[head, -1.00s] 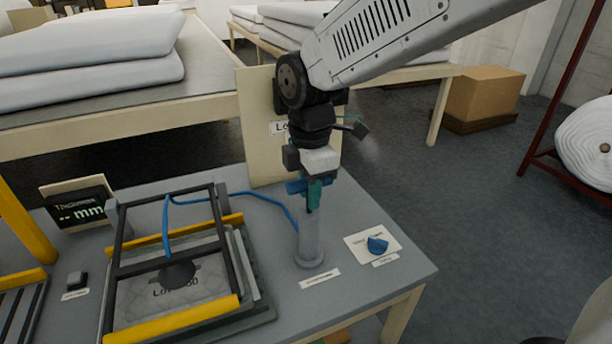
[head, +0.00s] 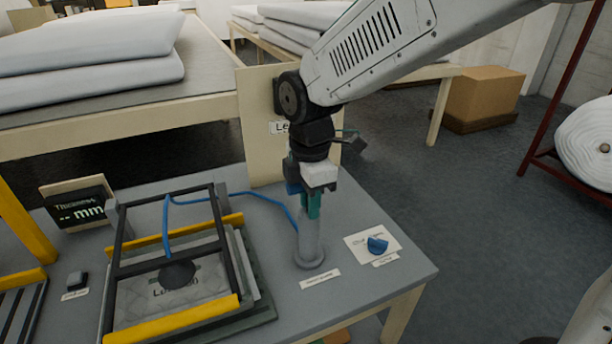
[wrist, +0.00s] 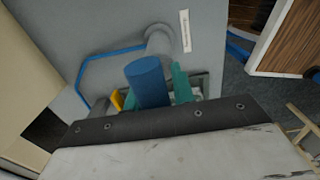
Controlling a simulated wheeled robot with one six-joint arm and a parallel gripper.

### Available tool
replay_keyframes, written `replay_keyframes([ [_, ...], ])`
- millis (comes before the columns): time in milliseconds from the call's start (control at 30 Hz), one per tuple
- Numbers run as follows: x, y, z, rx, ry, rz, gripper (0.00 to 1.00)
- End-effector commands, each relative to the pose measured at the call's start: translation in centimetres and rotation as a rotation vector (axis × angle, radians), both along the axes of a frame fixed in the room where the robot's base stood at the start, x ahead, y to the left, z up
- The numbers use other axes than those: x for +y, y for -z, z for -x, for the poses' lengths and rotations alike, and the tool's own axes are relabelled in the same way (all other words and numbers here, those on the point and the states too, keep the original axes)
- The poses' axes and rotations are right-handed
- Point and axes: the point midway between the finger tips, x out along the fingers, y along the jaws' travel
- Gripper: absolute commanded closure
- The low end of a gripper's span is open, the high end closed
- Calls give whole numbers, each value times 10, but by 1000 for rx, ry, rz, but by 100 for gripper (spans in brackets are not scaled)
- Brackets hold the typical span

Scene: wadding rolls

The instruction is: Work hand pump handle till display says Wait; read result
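The hand pump (head: 309,240) is an upright grey cylinder on the bench, with a blue hose from it. Its blue handle (wrist: 148,82) fills the space between my teal fingers in the wrist view; in the head view it is mostly hidden by my gripper. My gripper (head: 312,207) points down at the top of the pump and is shut on the handle, which sits low, close to the cylinder's top. The display (head: 80,209) at the left reads "Thickness" and "-- mm".
A black frame with yellow bars (head: 180,318) stands over a grey pad (head: 205,295) left of the pump. A blue knob (head: 377,244) sits on a white plate at the right. An upright board (head: 258,150) stands behind the pump. A small black button block (head: 77,280) is at the left.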

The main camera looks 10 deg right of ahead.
Motion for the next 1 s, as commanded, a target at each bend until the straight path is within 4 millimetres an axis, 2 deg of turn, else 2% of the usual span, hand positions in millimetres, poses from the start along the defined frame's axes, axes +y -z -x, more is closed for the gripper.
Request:
replay_keyframes([
  [367,0,-2,0,1,0,0,76],
  [1000,0,-59,0,-1,0,0,76],
])
